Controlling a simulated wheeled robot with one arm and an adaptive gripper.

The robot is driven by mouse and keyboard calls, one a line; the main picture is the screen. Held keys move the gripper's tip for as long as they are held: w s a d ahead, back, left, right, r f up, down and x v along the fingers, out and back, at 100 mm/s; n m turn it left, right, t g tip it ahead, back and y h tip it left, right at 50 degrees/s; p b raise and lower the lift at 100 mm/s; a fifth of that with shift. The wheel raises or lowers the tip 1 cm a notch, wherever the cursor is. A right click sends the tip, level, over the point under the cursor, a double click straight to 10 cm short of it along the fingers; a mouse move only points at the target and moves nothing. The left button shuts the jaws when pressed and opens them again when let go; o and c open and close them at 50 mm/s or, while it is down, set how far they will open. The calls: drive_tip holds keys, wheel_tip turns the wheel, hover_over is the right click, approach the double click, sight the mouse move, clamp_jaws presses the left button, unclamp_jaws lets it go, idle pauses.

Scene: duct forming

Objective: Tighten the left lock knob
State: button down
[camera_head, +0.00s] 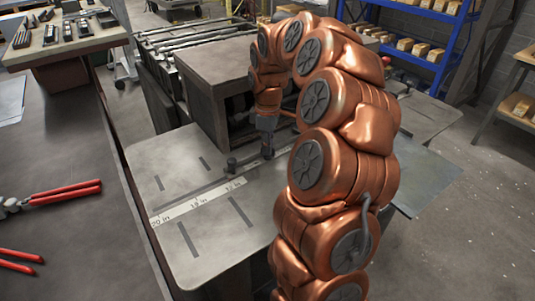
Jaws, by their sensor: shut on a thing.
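A grey metal work table (140,150) carries a flat bar with a printed inch scale (190,206). Two small dark knobs stand along the bar. One knob (231,165) stands free on the left side, with nothing touching it. The other knob (268,153) is farther right, directly under my gripper. My copper arm bends over from the right, and my gripper (267,139) points down with its fingers closed on this right-hand knob. The fingertips are small and dark here, so the exact contact is hard to see.
A dark boxy machine (205,65) stands right behind the knobs. A dark bench (60,130) with red-handled pliers (65,192) is on the left. The table front has narrow slots and is clear. Blue shelving (440,55) stands at the back right.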

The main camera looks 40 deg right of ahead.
drive_tip(key=m+b, duration=0.2)
drive_tip(key=m, duration=0.1)
drive_tip(key=m+b, duration=0.1)
drive_tip(key=shift+f, duration=0.25)
drive_tip(key=shift+r+m+b, duration=0.2)
drive_tip(key=shift+m+b, duration=1.2)
drive_tip(key=shift+m, duration=0.7)
drive_tip(key=c, duration=1.2)
unclamp_jaws()
drive_tip(key=shift+r, duration=0.15)
drive_tip(key=shift+r, duration=5.9)
